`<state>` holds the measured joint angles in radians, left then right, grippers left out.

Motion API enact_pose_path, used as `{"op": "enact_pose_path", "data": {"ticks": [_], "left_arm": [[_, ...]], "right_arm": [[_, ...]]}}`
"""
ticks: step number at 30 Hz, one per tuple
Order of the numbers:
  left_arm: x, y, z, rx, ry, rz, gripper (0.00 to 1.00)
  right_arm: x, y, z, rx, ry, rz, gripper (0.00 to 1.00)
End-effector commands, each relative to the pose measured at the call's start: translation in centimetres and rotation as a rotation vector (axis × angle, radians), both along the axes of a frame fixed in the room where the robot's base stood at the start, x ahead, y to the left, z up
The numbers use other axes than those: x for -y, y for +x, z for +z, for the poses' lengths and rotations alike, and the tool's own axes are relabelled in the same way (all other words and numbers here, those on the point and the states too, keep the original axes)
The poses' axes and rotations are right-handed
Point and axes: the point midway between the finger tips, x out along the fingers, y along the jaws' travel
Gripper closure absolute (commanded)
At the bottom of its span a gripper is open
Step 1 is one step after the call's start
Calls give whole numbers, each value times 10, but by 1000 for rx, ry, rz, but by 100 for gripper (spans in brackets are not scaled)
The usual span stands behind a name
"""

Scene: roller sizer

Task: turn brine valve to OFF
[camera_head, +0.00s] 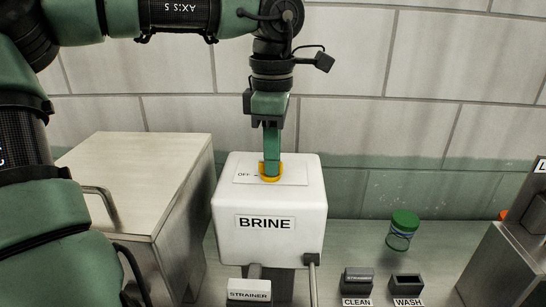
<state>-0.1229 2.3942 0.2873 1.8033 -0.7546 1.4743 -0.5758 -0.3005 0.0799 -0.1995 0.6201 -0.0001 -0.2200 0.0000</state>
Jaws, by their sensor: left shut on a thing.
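The brine valve is a yellow knob (262,177) on the label plate on top of a white box marked BRINE (268,205). An OFF label (243,174) with a short mark shows just left of the knob. My left gripper (271,165) comes down from above and is shut on the yellow knob. Its fingers hide much of the knob, so I cannot tell which way the knob points. My right gripper is not in view.
A metal cabinet (125,150) with a handle stands left of the box. A green-lidded jar (403,229) stands to the right. STRAINER (249,294), CLEAN (357,302) and WASH (407,302) labels mark small holders in front. A tiled wall (440,60) stands behind.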

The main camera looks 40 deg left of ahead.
Motion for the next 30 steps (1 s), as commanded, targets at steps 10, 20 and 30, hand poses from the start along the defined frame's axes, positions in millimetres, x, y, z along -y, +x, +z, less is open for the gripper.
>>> {"op": "enact_pose_path", "data": {"ticks": [10,20,30], "left_arm": [[-1,1,1,3,3,5,80],[0,0,1,1,1,3,66],[-1,1,41,5,2,5,66]], "right_arm": [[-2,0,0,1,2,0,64],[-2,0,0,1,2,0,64],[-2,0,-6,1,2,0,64]]}}
